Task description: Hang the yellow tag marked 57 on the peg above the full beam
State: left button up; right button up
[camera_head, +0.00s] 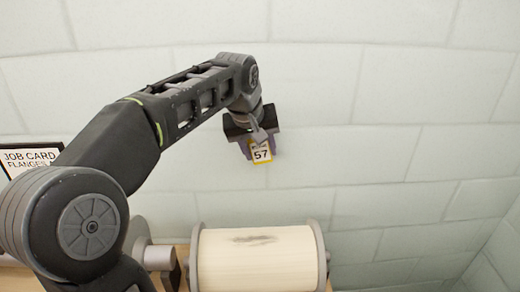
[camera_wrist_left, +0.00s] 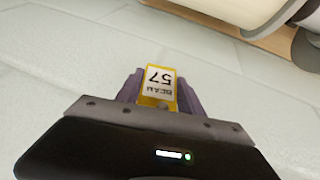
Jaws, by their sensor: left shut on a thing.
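The yellow-edged tag marked 57 (camera_head: 261,152) is in my left gripper (camera_head: 262,146), near the middle of the head view, in front of the block wall. The left gripper is shut on it. In the left wrist view the tag (camera_wrist_left: 158,85) shows upside down between the purple fingers (camera_wrist_left: 160,92), with "BEAM" and 57 readable. The full beam (camera_head: 257,260), a wide cream roll between grey flanges with a dark smudge on top, lies below the gripper. No peg can be made out; the gripper and arm may hide it. My right gripper is not in view.
A job card (camera_head: 28,158) in a dark frame stands at the left, partly behind my left arm. A bare grey spool end (camera_head: 140,243) sits left of the full beam. The pale block wall (camera_head: 400,150) is clear to the right.

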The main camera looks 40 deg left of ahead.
pick_arm(q)
jog(key=shift+w+a+f, duration=0.3)
jog(key=shift+w+f, duration=0.1)
jog(key=shift+f, duration=0.15)
dwell(0.4)
jog(key=o, duration=1.4)
jog(key=shift+r, duration=0.1)
jog(key=v, duration=0.7)
jog(key=shift+s+r+b, duration=0.25)
jog(key=shift+b, duration=0.15)
